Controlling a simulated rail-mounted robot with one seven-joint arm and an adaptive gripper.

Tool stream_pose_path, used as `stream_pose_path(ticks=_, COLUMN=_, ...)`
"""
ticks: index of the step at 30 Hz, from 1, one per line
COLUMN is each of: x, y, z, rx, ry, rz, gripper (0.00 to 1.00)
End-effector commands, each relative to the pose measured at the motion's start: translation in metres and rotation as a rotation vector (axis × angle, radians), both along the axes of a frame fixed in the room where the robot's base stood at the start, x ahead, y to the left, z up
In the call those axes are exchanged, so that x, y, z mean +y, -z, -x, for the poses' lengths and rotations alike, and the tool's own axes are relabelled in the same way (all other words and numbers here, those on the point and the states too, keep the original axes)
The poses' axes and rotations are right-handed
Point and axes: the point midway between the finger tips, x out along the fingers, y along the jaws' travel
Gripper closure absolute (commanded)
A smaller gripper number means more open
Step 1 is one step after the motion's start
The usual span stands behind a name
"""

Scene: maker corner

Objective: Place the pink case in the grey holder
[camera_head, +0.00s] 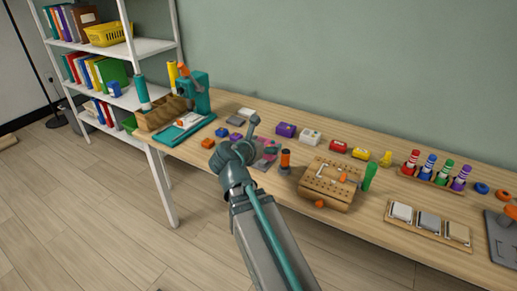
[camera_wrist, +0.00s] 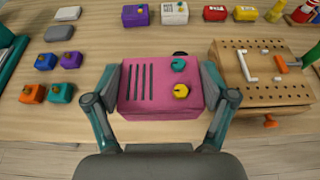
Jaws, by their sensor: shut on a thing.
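The pink case (camera_wrist: 160,88) is a box with dark slots on its left side and a teal and a yellow knob on its right. My gripper (camera_wrist: 160,92) is shut on it, with one finger at each side. In the head view the pink case (camera_head: 268,149) is mostly hidden behind my gripper and wrist. I cannot tell whether it touches the table. I cannot pick out the grey holder for sure; a dark grey piece (camera_head: 499,240) is cut off at the right edge of the head view.
A wooden pegboard block (camera_head: 327,186) stands close to the right of the case. Small coloured blocks (camera_wrist: 58,76) lie to its left and several boxes (camera_wrist: 174,13) behind. Tiles in a wooden stand (camera_head: 428,225) sit farther right. Bare table lies in front of the tiles.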

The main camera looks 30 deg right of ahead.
Motion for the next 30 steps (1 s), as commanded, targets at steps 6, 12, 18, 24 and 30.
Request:
stream_pose_path(ticks=6, x=-0.003, y=-0.006, z=-0.007, rx=0.004, ry=0.003, rz=0.002, gripper=0.61)
stream_pose_path(ticks=12, x=-0.004, y=-0.003, z=-0.011, rx=0.003, ry=0.001, rz=0.002, gripper=0.61)
stream_pose_path(ticks=18, x=-0.004, y=0.002, z=-0.013, rx=0.004, ry=-0.004, rz=-0.002, gripper=0.61)
stream_pose_path(ticks=24, x=-0.017, y=0.027, z=-0.06, rx=0.002, ry=-0.004, rz=-0.002, gripper=0.61)
stream_pose_path(ticks=30, x=-0.027, y=0.055, z=-0.096, rx=0.005, ry=-0.003, rz=-0.002, gripper=0.61)
